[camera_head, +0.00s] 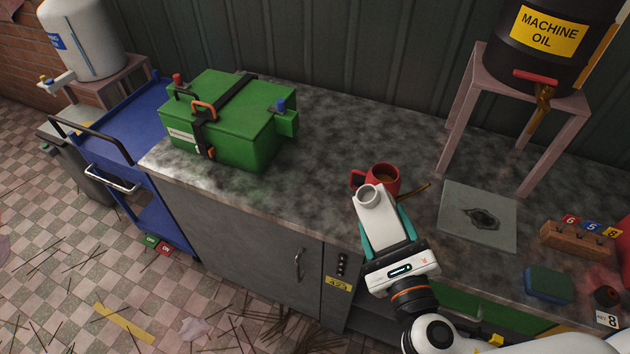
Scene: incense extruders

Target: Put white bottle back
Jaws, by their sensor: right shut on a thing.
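The white bottle (383,222) is between the teal fingers of my right gripper (387,229). The gripper is shut on it and holds it near the front edge of the grey counter (315,170). Its round open mouth points away from the gripper, toward the back of the counter. A red mug (386,171) with brown liquid is just behind the bottle in the picture, and the bottle hides part of it. I cannot tell whether the bottle touches the mug or the counter. My left gripper is not in view.
A green box (235,137) stands on the counter's left. A black machine oil barrel (552,40) sits on a pinkish stand (468,100) at the right. A grey plate (460,208), wooden block (577,240) and blue-green sponge (548,284) lie at right. The counter between box and mug is clear.

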